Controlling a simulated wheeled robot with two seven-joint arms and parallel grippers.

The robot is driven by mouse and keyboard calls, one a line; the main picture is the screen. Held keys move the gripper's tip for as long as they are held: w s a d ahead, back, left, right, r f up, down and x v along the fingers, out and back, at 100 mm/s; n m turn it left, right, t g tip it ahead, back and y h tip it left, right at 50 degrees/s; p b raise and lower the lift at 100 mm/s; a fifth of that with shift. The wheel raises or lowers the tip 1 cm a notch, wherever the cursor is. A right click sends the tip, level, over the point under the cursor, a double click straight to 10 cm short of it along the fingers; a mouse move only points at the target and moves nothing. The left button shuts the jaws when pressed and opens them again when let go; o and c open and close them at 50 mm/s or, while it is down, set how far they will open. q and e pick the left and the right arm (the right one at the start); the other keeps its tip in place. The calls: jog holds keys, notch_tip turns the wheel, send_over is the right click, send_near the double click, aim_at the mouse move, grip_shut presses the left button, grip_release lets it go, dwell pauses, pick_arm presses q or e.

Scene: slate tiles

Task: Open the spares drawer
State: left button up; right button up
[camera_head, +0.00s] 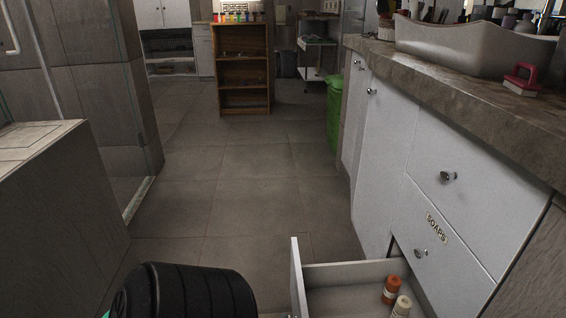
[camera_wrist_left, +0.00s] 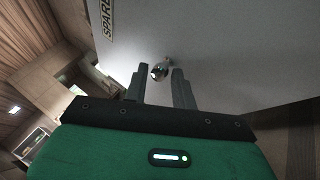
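In the left wrist view a pale drawer front carries a partly cut-off label (camera_wrist_left: 108,18) reading "SPARE" and a round metal knob (camera_wrist_left: 158,71). My left gripper (camera_wrist_left: 158,76) is open, its dark fingers either side of the knob with a gap showing on each side. In the head view a white drawer (camera_head: 298,275) stands pulled out at the bottom, below the soaps drawer (camera_head: 455,262). An orange-capped bottle (camera_head: 391,289) and a cream-capped bottle (camera_head: 402,306) stand inside. Its outer face and label are hidden there. My right gripper is out of view.
The white cabinet row (camera_head: 390,150) with a stone counter (camera_head: 440,80) runs along the right, holding a large grey basin (camera_head: 470,50). A green bin (camera_head: 335,110) and a wooden shelf (camera_head: 243,70) stand farther back. The tiled floor (camera_head: 240,190) between is clear.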

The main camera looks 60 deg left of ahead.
pick_arm(q)
jog(key=p+v, duration=0.1)
jog(key=v, duration=1.2)
jog(key=shift+s, duration=0.35)
jog(key=shift+d+f, duration=0.1)
jog(key=shift+d, duration=0.05)
